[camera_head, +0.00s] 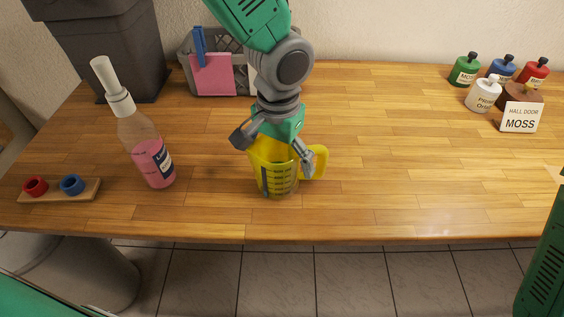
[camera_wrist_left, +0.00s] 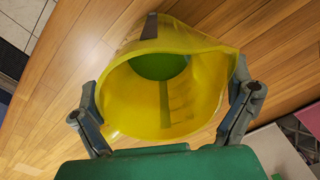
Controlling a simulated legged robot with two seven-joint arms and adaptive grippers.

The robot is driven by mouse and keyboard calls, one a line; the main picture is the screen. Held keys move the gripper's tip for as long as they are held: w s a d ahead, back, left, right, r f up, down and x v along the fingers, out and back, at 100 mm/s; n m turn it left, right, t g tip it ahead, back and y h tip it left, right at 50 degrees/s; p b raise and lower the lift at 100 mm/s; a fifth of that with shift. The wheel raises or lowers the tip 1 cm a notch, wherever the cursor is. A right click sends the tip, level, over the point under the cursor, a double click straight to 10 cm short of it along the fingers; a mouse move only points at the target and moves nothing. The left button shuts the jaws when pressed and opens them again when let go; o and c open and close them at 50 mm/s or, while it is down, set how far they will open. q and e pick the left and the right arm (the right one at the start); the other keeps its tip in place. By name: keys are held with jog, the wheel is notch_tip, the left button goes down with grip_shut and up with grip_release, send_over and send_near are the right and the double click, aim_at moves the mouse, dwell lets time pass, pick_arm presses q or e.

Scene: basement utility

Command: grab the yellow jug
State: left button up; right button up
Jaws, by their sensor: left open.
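The yellow jug (camera_head: 275,181) stands upright on the wooden table near its front edge, with dark measuring marks on its side and its handle to the right. My left gripper (camera_head: 278,155) is over the jug from above, its two fingers spread on either side of the rim. In the left wrist view the jug (camera_wrist_left: 165,115) shows its open mouth and inside, with a finger at its left and another at its right. The left gripper (camera_wrist_left: 168,112) is open; whether the fingers touch the jug I cannot tell. My right gripper is not in view.
A bottle of pink liquid (camera_head: 152,162) stands left of the jug. A wooden strip with red and blue rings (camera_head: 60,190) lies at far left. A grey basket (camera_head: 185,62) is behind, and several small bottles (camera_head: 483,95) stand back right. The table's right middle is clear.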

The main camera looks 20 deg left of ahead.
pick_arm(q)
jog(key=shift+f, duration=0.1)
jog(key=shift+c, duration=0.5)
jog(key=c, duration=1.2)
jog(key=shift+d, duration=0.1)
